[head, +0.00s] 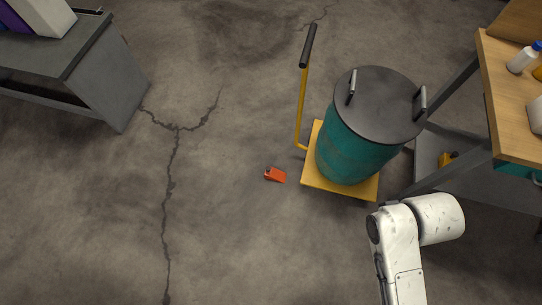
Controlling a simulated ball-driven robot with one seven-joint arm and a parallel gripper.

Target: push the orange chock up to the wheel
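A small orange chock (274,175) lies on the concrete floor, to the left of a yellow trolley (335,190). A narrow strip of bare floor shows between the chock and the trolley's left edge. The trolley carries a teal drum (355,145) with a dark lid and has a yellow upright handle (302,100) with a black grip. No wheel can be made out; the trolley's deck hides what is under it. My white arm reaches in from the bottom right, in front of the trolley. My gripper does not show.
A wooden-topped workbench (505,110) with bottles stands at the right, close to the drum. A grey metal bench (95,75) stands at the upper left. The cracked floor between that bench and the chock is clear.

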